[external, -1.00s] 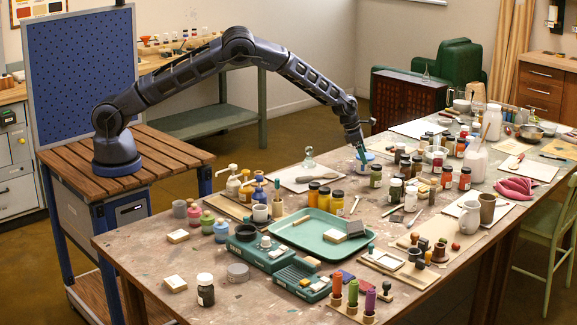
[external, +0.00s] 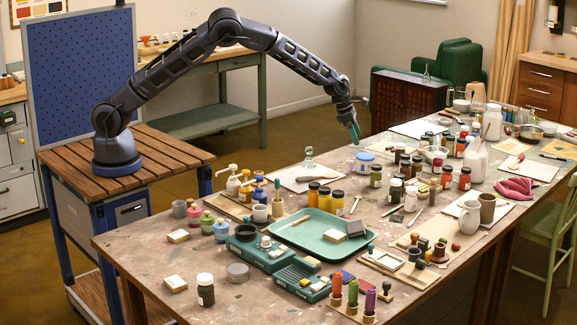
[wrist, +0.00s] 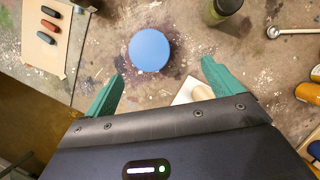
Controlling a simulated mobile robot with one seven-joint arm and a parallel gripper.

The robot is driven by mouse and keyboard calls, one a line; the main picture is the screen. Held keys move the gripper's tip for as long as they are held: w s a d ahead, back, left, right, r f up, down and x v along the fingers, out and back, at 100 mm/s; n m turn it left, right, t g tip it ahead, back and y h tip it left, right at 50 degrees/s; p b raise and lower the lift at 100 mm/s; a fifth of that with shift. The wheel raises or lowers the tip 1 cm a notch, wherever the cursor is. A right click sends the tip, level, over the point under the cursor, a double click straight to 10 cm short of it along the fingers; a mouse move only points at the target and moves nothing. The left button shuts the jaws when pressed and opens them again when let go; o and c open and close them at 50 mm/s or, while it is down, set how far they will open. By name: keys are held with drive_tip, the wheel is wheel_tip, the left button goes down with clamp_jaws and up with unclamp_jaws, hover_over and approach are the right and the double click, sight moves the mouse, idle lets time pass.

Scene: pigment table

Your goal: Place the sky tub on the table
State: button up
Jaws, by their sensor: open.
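The sky tub (external: 365,157) stands on the table (external: 160,245) near its far long edge, with its round blue lid up. In the wrist view the tub (wrist: 149,50) shows from above as a blue disc, a little beyond the fingertips and between their lines. My gripper (external: 355,131) is above the tub, with clear space between them. Its two green fingers (wrist: 160,68) are spread apart with nothing between them. The tub's underside is hidden.
A green-brown jar (wrist: 221,10) and a metal spoon (wrist: 290,32) lie beyond in the wrist view. A board with pigment sticks (wrist: 50,30) is at left. Bare tabletop surrounds the tub closely.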

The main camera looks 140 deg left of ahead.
drive_tip(key=w+d+r+m+t+h, duration=0.1)
drive_tip(key=w+d+r+m, duration=0.3)
drive_tip(key=d+r, duration=0.65)
drive_tip(key=w+d+r+m+h, duration=0.1)
drive_tip(key=w+d+r+m, duration=0.1)
drive_tip(key=d+r+m, duration=0.8)
drive_tip(key=s+d+r+m, duration=0.2)
drive_tip(key=d+r, duration=0.1)
drive_tip(key=d, duration=0.6)
drive_tip(key=s+d+r+m+h, duration=0.1)
drive_tip(key=d+r+m, duration=0.2)
drive_tip(key=d, duration=0.6)
drive_tip(key=s+d+r+m, duration=0.2)
drive_tip(key=d+r, duration=0.1)
drive_tip(key=d, duration=0.6)
drive_tip(key=s+d+r+m, duration=0.2)
drive_tip(key=s+d+m, duration=0.45)
drive_tip(key=d, duration=0.35)
drive_tip(key=s+d+r+m, duration=0.2)
drive_tip(key=s+d+m, duration=0.3)
drive_tip(key=s+d, duration=0.3)
drive_tip(key=s+d+f+m, duration=0.2)
drive_tip(key=s+d+m, duration=0.3)
drive_tip(key=s, duration=0.2)
drive_tip(key=s+d+f+m, duration=0.1)
drive_tip(key=s+d+m, duration=0.4)
drive_tip(key=s, duration=0.3)
drive_tip(key=shift+s+d+f+m, duration=0.3)
drive_tip(key=shift+d+f+m, duration=0.05)
drive_tip(key=shift+d, duration=0.05)
